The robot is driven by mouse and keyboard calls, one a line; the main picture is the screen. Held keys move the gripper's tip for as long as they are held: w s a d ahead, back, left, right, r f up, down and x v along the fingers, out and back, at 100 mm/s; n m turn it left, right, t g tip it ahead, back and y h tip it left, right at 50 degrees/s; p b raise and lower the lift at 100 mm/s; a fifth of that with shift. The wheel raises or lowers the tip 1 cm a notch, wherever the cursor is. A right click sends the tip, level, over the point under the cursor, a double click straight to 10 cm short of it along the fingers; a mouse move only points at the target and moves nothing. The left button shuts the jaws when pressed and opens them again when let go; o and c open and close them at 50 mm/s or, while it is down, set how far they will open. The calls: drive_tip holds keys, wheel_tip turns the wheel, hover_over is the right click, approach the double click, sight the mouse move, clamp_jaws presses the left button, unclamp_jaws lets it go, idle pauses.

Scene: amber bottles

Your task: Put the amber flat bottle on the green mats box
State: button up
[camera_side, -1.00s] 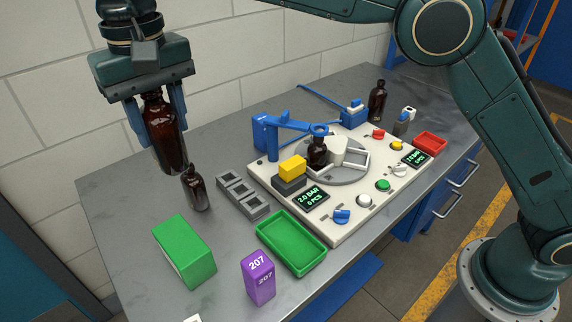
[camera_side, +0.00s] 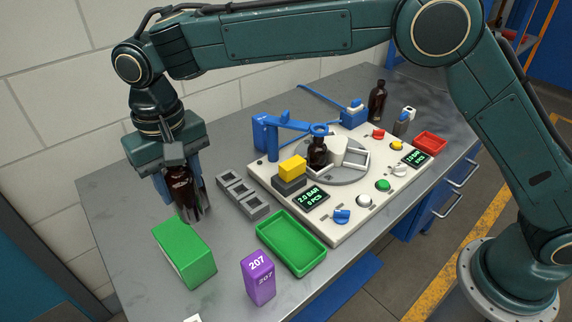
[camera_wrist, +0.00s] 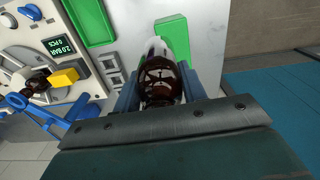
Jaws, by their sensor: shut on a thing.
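My gripper (camera_side: 184,190) is shut on an amber bottle (camera_side: 182,186), which looks like the flat one. It hangs roughly upright, low over the left part of the bench. In the wrist view the bottle (camera_wrist: 160,78) sits between the fingers. The green mats box (camera_side: 185,250) stands on the bench just in front of the bottle in the side view. In the wrist view the box (camera_wrist: 172,30) shows beyond the bottle, partly hidden by it. I cannot tell whether bottle and box touch. A smaller amber bottle standing there is mostly hidden behind the held one.
A grey slotted rack (camera_side: 242,195) stands right of my gripper. A green tray (camera_side: 292,243) and a purple box (camera_side: 258,278) are to the front right. A white machine panel (camera_side: 335,220) with a blue arm fills the middle. Another amber bottle (camera_side: 377,100) stands at the back.

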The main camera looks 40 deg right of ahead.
sight(191, 215)
drive_tip(key=shift+f, duration=2.1)
drive_tip(key=shift+f, duration=0.1)
drive_tip(key=shift+f, duration=2)
drive_tip(key=shift+f, duration=0.1)
drive_tip(key=o, duration=1)
wheel_tip(191, 215, up, 12)
drive_tip(key=shift+r, duration=0.1)
